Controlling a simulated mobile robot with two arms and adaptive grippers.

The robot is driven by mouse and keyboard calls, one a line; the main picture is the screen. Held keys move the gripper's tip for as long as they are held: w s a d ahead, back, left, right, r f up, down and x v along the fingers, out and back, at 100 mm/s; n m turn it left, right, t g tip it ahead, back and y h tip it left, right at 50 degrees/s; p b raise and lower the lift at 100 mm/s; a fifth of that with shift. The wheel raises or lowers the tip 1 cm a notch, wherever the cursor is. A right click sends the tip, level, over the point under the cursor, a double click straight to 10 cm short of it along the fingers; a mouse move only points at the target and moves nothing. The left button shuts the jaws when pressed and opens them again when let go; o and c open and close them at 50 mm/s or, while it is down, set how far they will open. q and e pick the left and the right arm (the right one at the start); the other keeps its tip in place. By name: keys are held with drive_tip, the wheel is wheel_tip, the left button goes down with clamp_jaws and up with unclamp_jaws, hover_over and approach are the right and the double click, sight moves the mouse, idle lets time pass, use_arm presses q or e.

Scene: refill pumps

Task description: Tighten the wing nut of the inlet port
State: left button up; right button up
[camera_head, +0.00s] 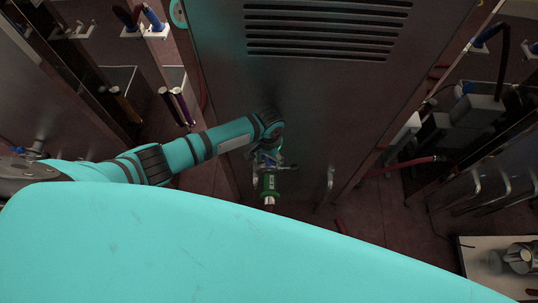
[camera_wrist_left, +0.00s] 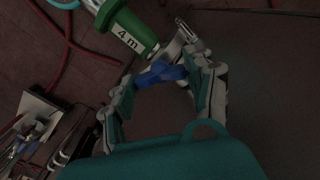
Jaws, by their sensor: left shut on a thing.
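The inlet port is a green fitting (camera_wrist_left: 125,32) with a white "4 m" label, at the top of the left wrist view. It also shows as a small green piece (camera_head: 269,184) in the head view, in front of the metal cabinet. A blue wing nut (camera_wrist_left: 160,74) sits just below the green fitting. My left gripper (camera_wrist_left: 163,80) has its two fingers on either side of the wing nut, shut on it. In the head view my left gripper (camera_head: 266,160) is small and dark, just above the green fitting. My right gripper is not in view.
A large grey metal cabinet (camera_head: 300,100) with vent slots stands behind the port. Red hoses (camera_wrist_left: 75,45) lie on the floor. Shelves with tools (camera_head: 175,105) stand at the left. A white table (camera_head: 490,255) is at the lower right.

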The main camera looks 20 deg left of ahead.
sight(269, 159)
use_arm(q)
drive_tip(key=m+p, duration=0.1)
drive_tip(key=m, duration=0.2)
drive_tip(key=shift+r+m, duration=0.1)
drive_tip(key=shift+m, duration=0.3)
drive_tip(key=m, duration=0.4)
drive_tip(key=shift+m+p, duration=0.3)
drive_tip(key=shift+p, duration=0.05)
drive_tip(key=m, duration=0.4)
drive_tip(key=shift+m, duration=2.1)
drive_tip(key=o, duration=1.2)
wheel_tip(269, 159, up, 12)
drive_tip(key=shift+f, duration=0.1)
